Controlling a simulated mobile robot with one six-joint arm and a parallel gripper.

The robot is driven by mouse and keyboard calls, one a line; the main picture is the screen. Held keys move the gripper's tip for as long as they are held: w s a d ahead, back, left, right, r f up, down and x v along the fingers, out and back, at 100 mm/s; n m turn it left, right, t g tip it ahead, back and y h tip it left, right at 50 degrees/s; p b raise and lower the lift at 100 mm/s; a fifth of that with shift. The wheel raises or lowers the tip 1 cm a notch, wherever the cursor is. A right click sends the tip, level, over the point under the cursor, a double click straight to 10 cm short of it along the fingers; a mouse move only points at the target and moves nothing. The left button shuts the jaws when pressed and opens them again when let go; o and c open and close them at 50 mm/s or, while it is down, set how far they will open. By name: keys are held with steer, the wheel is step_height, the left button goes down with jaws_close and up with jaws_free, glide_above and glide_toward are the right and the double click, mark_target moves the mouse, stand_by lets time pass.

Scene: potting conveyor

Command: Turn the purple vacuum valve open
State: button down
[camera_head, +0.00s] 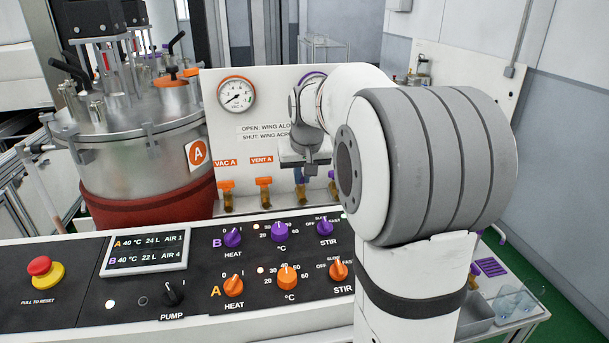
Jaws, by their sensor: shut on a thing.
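The purple vacuum valve (301,190) stands in the row of small brass valves at the foot of the white panel. Only a bit of its purple wing and the brass body below show; its label is hidden behind my gripper. My gripper (301,176) points down over this valve and is shut on its wing. The fingertips are small and partly merged with the valve, so I cannot tell the wing's angle. The white panel (222,138) carries a sign about wing along for open and wing across for shut, partly covered by my arm.
Orange valves for VAC A (227,192) and VENT A (264,190) stand close on the left. Another valve (333,188) is close on the right, partly hidden. A gauge (236,94), steel vessel (150,155) and knob console (200,262) surround the spot.

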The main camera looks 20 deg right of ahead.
steer(key=c, duration=1.5)
jaws_free()
steer(key=v, duration=0.7)
steer(key=shift+r+b, duration=0.4)
steer(key=shift+s+a, duration=0.1)
steer(key=shift+s, duration=0.1)
